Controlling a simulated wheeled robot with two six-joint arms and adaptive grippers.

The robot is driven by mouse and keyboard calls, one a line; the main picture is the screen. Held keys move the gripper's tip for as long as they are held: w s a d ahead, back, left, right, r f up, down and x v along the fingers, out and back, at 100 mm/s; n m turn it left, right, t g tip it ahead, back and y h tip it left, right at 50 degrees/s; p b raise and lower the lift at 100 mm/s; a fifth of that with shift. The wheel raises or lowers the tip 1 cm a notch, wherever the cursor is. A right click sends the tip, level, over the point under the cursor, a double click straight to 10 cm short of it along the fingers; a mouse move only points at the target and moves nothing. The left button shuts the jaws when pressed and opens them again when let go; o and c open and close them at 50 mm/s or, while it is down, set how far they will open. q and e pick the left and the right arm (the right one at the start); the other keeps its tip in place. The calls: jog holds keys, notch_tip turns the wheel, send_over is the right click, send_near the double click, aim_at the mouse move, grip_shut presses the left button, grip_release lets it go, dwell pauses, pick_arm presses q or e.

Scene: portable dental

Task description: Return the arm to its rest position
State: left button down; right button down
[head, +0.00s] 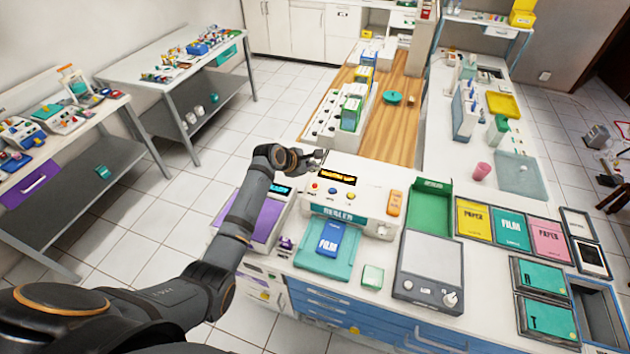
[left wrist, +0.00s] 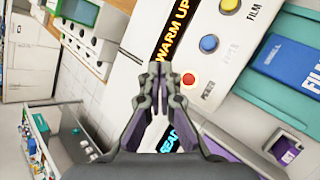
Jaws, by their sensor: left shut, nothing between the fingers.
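My left arm (head: 238,215) reaches in from the lower left of the head view. My left gripper (head: 318,158) is at the back left edge of a white machine (head: 352,193) with a "WARM UP" display. In the left wrist view the gripper (left wrist: 160,70) is shut with its fingertips together and nothing between them. The machine's red button (left wrist: 189,79) and blue button (left wrist: 208,43) show just right of the fingertips. I cannot tell whether the fingertips touch the machine. My right gripper is not in view.
A blue film box (head: 330,239) lies on a teal tray (head: 343,262) before the machine. A purple-topped device (head: 262,215) stands left of it, near my arm. A grey scale (head: 430,262) is to the right. Open tiled floor (head: 140,225) lies to the left.

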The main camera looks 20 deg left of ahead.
pick_arm(q)
jog(key=shift+f, duration=0.15)
jog(key=s+a+f+m+g+y, duration=0.1)
jog(key=s+a+m+g+y, duration=0.1)
jog(key=s+m, duration=1.2)
jog(key=s+a+f+m+g+y, duration=0.2)
jog(key=s+m, duration=0.6)
jog(key=s, duration=1.3)
jog(key=s+a+f+g+y+b, duration=0.2)
jog(key=f+b, duration=0.5)
jog(key=f, duration=2.5)
jog(key=s+a+f+g+h+b, duration=0.1)
jog(key=s+f+b, duration=0.4)
jog(key=s+f, duration=1.4)
notch_tip(320, 180, down, 2)
jog(key=shift+s+a+f, duration=0.2)
jog(key=shift+a+f, duration=0.05)
jog(key=shift+a, duration=0.25)
